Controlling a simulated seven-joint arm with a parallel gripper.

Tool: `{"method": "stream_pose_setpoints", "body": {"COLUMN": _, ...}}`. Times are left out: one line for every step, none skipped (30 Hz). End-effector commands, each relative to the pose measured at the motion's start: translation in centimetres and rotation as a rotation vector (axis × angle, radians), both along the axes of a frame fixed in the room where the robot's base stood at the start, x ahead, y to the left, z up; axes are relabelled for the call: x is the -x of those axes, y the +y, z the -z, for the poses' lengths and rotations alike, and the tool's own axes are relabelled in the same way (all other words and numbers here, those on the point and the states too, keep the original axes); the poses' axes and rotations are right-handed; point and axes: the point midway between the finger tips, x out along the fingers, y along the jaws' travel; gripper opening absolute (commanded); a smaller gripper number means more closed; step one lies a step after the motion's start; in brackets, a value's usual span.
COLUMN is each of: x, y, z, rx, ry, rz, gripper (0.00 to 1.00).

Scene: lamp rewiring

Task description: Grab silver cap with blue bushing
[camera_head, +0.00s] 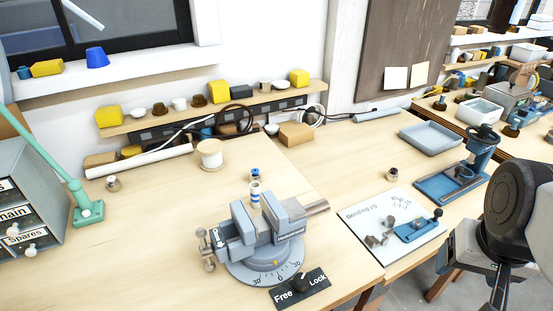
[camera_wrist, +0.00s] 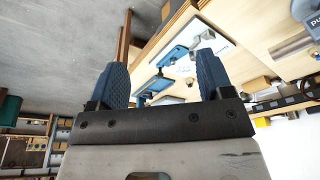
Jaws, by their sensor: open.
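A small silver cap with a blue top (camera_head: 255,174), which looks like the blue bushing, stands upright on the bench just behind the vise. A pale cylinder with a blue band (camera_head: 254,191) stands upright at the vise jaws (camera_head: 262,222) in front of it. My gripper (camera_wrist: 161,72) is open with nothing between its two blue fingers, away from the cap. In the head view my dark arm is at the right edge, and the fingers cannot be made out. I cannot make out the cap in the wrist view.
The vise stands close in front of the cap, with a Free/Lock plate (camera_head: 300,289) nearby. A spool (camera_head: 210,154) is behind. A bending board (camera_head: 390,232) lies at right. Bench left of the vise is clear.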

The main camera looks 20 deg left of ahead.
Motion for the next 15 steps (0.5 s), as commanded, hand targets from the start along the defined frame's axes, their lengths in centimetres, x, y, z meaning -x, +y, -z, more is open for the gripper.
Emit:
{"method": "stream_pose_setpoints", "body": {"x": -0.2, "y": 0.1, "z": 0.0, "rx": -0.006, "ry": 0.005, "rz": 0.003, "gripper": 0.73}}
{"method": "stream_pose_setpoints", "body": {"x": -0.4, "y": 0.3, "z": 0.0, "rx": -0.011, "ry": 0.009, "rz": 0.006, "gripper": 0.73}}
{"method": "stream_pose_setpoints", "body": {"x": -0.7, "y": 0.5, "z": -0.1, "rx": -0.019, "ry": 0.015, "rz": 0.011, "gripper": 0.73}}
{"method": "stream_pose_setpoints", "body": {"x": -0.9, "y": 0.7, "z": -0.1, "rx": -0.027, "ry": 0.020, "rz": 0.015, "gripper": 0.73}}
{"method": "stream_pose_setpoints", "body": {"x": -1.2, "y": 0.9, "z": -0.1, "rx": -0.035, "ry": 0.027, "rz": 0.021, "gripper": 0.73}}
{"method": "stream_pose_setpoints", "body": {"x": -1.6, "y": 1.2, "z": -0.1, "rx": -0.047, "ry": 0.038, "rz": 0.027, "gripper": 0.73}}
{"method": "stream_pose_setpoints", "body": {"x": -1.9, "y": 1.5, "z": -0.1, "rx": -0.058, "ry": 0.047, "rz": 0.034, "gripper": 0.73}}
{"method": "stream_pose_setpoints", "body": {"x": -2.3, "y": 1.8, "z": -0.2, "rx": -0.070, "ry": 0.055, "rz": 0.040, "gripper": 0.73}}
{"method": "stream_pose_setpoints", "body": {"x": -2.9, "y": 2.2, "z": -0.2, "rx": -0.087, "ry": 0.070, "rz": 0.053, "gripper": 0.73}}
{"method": "stream_pose_setpoints", "body": {"x": -3.3, "y": 2.6, "z": -0.2, "rx": -0.100, "ry": 0.082, "rz": 0.061, "gripper": 0.73}}
{"method": "stream_pose_setpoints", "body": {"x": -3.8, "y": 2.9, "z": -0.2, "rx": -0.114, "ry": 0.093, "rz": 0.070, "gripper": 0.73}}
{"method": "stream_pose_setpoints", "body": {"x": -4.4, "y": 3.5, "z": -0.2, "rx": -0.133, "ry": 0.110, "rz": 0.083, "gripper": 0.73}}
{"method": "stream_pose_setpoints", "body": {"x": -4.9, "y": 4.0, "z": -0.2, "rx": -0.147, "ry": 0.122, "rz": 0.092, "gripper": 0.73}}
{"method": "stream_pose_setpoints", "body": {"x": -5.4, "y": 4.4, "z": -0.2, "rx": -0.162, "ry": 0.136, "rz": 0.102, "gripper": 0.73}}
{"method": "stream_pose_setpoints", "body": {"x": -6.1, "y": 5.0, "z": -0.2, "rx": -0.182, "ry": 0.157, "rz": 0.116, "gripper": 0.73}}
